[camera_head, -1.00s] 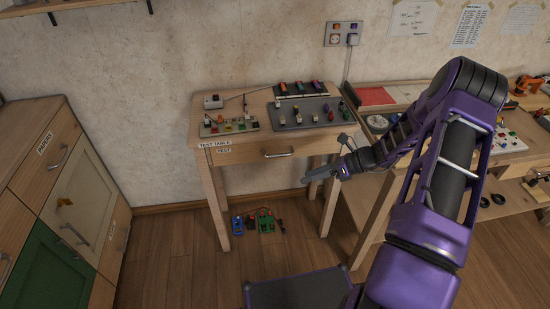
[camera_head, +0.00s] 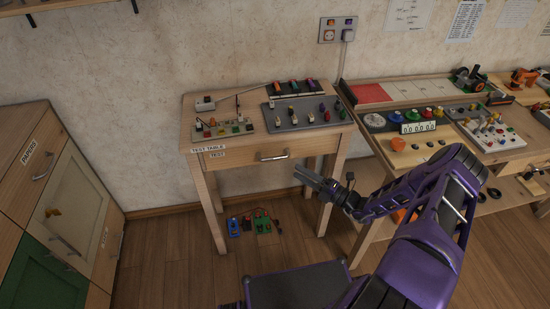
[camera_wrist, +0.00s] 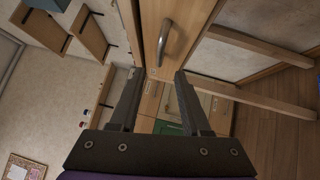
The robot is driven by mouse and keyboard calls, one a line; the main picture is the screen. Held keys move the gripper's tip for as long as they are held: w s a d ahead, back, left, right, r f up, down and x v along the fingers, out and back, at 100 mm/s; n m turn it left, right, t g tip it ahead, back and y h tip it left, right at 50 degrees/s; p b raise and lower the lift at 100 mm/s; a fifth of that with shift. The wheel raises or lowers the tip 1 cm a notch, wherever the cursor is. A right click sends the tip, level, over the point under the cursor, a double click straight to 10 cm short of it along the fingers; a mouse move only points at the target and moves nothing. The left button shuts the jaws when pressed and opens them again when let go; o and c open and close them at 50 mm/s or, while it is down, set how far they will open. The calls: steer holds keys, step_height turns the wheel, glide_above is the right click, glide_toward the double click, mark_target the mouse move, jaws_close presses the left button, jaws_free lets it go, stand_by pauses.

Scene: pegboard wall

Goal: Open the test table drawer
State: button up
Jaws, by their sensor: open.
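The test table (camera_head: 189,130) is a light wooden table against the wall with "TEST TABLE" and "TEST" labels. Its drawer (camera_head: 235,162) sits under the top and looks shut. The drawer's metal bar handle (camera_head: 273,155) is on the front; it also shows in the wrist view (camera_wrist: 165,42), ahead of the fingers and a little above the gap between them. My gripper (camera_head: 308,177) is open and empty, to the right of the handle and a little lower, apart from it. In the wrist view my gripper's two fingers (camera_wrist: 153,82) are spread wide.
Switches and boards (camera_head: 305,112) lie on the table top. A workbench (camera_head: 400,160) with parts stands close on the right. A cabinet (camera_head: 70,190) is on the left. Small blue and green items (camera_head: 262,220) lie on the floor under the table. Floor in front of the table's left side is clear.

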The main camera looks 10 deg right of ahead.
mark_target(275, 159)
steer(key=x, duration=1.1)
steer(key=shift+s, duration=0.1)
jaws_close()
steer(key=shift+f, duration=0.1)
stand_by(0.9)
